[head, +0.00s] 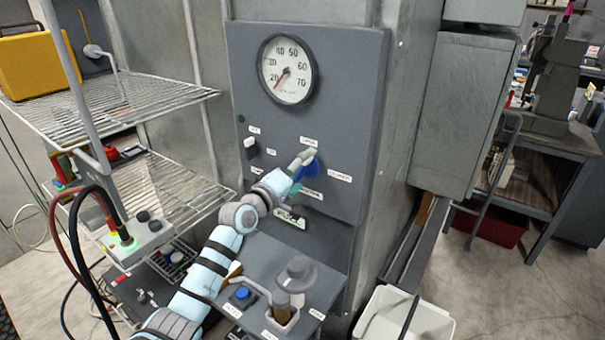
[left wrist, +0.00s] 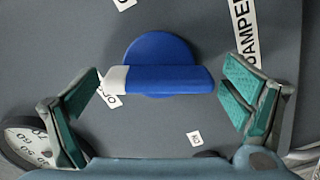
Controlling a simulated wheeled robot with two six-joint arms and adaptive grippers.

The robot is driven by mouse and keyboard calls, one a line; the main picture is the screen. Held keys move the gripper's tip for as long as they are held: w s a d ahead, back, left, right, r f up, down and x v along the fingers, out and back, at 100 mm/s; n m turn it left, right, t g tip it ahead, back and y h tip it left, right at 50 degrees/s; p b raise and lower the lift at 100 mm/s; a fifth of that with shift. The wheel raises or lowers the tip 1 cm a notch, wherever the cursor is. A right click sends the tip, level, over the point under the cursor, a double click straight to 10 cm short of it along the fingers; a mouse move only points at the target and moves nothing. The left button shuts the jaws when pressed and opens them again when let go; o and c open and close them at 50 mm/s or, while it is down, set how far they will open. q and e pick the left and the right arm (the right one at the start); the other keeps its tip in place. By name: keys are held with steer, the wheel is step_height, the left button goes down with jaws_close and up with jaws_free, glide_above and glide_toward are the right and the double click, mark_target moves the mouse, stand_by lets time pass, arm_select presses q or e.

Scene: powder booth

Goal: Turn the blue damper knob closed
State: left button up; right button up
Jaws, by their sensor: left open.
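The blue damper knob (head: 313,169) is on the grey control panel, partly hidden behind my left gripper (head: 303,162). In the left wrist view the knob (left wrist: 160,65) has a round base and a bar handle with a white tip at its left end. The white tip lies beside a small label (left wrist: 108,96) that seems to read OPEN. My left gripper (left wrist: 168,100) is open, with one green-padded finger beyond each end of the bar. The left finger is close to the white tip; whether it touches is unclear. My right gripper is not in view.
A round gauge (head: 287,70) sits above the knob on the panel. A small white-tipped switch (head: 250,145) is to the left. Below, a ledge carries a blue button (head: 242,293) and a lever (head: 284,300). Wire shelves (head: 160,95) stand at the left.

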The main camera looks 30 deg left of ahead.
arm_select(q)
steer(key=shift+r, duration=0.1)
steer(key=shift+c, duration=0.4)
steer(key=c, duration=1.1)
